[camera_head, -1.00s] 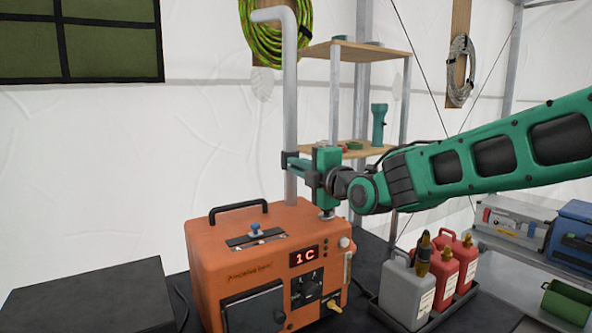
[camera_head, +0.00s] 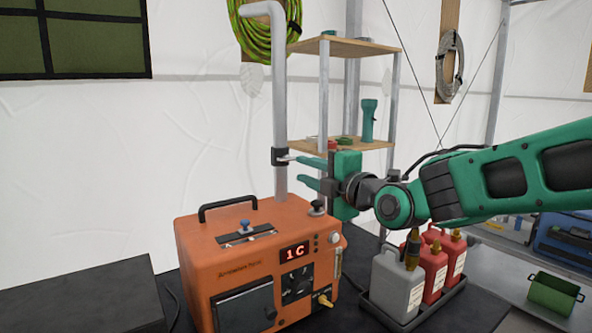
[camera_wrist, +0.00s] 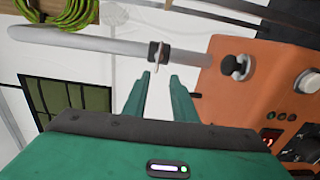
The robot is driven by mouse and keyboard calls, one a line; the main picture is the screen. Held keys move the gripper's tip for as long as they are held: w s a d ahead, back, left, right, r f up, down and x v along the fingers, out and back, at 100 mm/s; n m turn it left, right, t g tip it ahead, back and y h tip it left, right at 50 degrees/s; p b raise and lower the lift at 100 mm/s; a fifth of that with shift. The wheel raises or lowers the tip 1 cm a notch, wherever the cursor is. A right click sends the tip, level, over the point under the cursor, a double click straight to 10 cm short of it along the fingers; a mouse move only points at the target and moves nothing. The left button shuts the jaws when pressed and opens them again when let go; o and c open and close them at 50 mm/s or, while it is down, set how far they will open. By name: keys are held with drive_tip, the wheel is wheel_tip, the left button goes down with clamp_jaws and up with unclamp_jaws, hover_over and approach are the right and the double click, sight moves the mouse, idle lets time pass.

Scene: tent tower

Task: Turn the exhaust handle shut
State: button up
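The exhaust pipe (camera_head: 280,100) is a grey tube rising from the orange heater (camera_head: 225,270) and bent at its top. A dark collar (camera_head: 279,156) with a small light handle (camera_head: 287,158) sits on the pipe; in the wrist view the collar and handle (camera_wrist: 157,54) cross the pipe. My gripper (camera_head: 295,171) is open, its two green fingers pointing left at the pipe from the right. In the wrist view the fingertips (camera_wrist: 160,75) are apart and empty, just short of the handle. I cannot tell whether the upper finger touches it.
A shelf stand (camera_head: 345,144) stands behind my gripper. A grey jug (camera_head: 397,285) and red jugs (camera_head: 432,270) stand in a tray at the right. The heater top has a black carry handle (camera_head: 228,208) and a dark cap (camera_head: 317,207). The black surface at left (camera_head: 85,295) is clear.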

sight(289, 159)
drive_tip(key=shift+v, duration=1.2)
drive_tip(key=o, duration=1.2)
drive_tip(key=shift+d+m, duration=0.1)
drive_tip(key=shift+m, duration=0.5)
drive_tip(key=w+a+m, duration=0.4)
drive_tip(key=w+m, duration=0.5)
drive_tip(key=m, duration=0.8)
drive_tip(key=shift+w+a+r+m, duration=0.15)
drive_tip(key=shift+w+r+m, duration=0.05)
drive_tip(key=shift+w+m, duration=0.1)
